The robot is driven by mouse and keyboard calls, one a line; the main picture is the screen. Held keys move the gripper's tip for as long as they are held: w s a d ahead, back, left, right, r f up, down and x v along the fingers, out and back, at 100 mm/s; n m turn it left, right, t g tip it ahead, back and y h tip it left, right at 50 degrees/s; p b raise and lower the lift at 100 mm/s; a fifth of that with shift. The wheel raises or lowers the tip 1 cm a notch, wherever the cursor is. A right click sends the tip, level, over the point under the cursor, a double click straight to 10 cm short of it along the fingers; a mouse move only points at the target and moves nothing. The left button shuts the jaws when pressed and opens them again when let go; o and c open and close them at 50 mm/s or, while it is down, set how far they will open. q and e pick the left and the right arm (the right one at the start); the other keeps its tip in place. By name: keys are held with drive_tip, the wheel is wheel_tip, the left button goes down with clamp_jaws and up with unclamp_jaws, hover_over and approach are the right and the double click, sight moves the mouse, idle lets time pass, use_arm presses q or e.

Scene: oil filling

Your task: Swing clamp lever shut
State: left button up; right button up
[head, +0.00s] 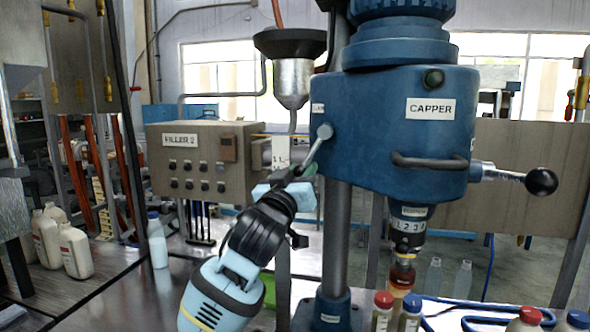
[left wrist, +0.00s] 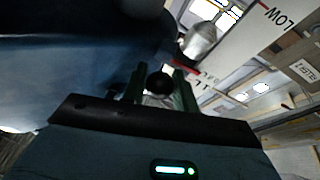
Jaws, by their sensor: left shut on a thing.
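The clamp lever (head: 315,150) is a short metal rod on the left side of the blue capper head (head: 385,130). It slants down and to the left from a round grey hub. My left gripper (head: 287,180) is at its lower end, below and left of the hub. In the left wrist view a dark round knob (left wrist: 160,83) sits between the two fingers of my left gripper (left wrist: 162,92), which is shut on it. The fingers hide part of the lever's end in the head view. My right gripper is not in view.
A funnel (head: 291,70) and the FILLER 2 box (head: 203,160) stand behind my left arm. A black-knobbed handle (head: 540,181) sticks out right of the capper. A bottle (head: 402,277) stands under the capper spindle. Capped bottles stand in front and white jugs (head: 75,250) at left.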

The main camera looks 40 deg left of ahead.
use_arm(q)
drive_tip(key=shift+d+n, duration=0.15)
drive_tip(key=shift+n, duration=0.15)
drive_tip(key=o, duration=0.6)
drive_tip(key=shift+w, duration=0.1)
drive_tip(key=shift+o, duration=0.2)
drive_tip(key=v, duration=0.8)
drive_tip(key=shift+b, duration=0.4)
drive_tip(key=shift+w, duration=0.1)
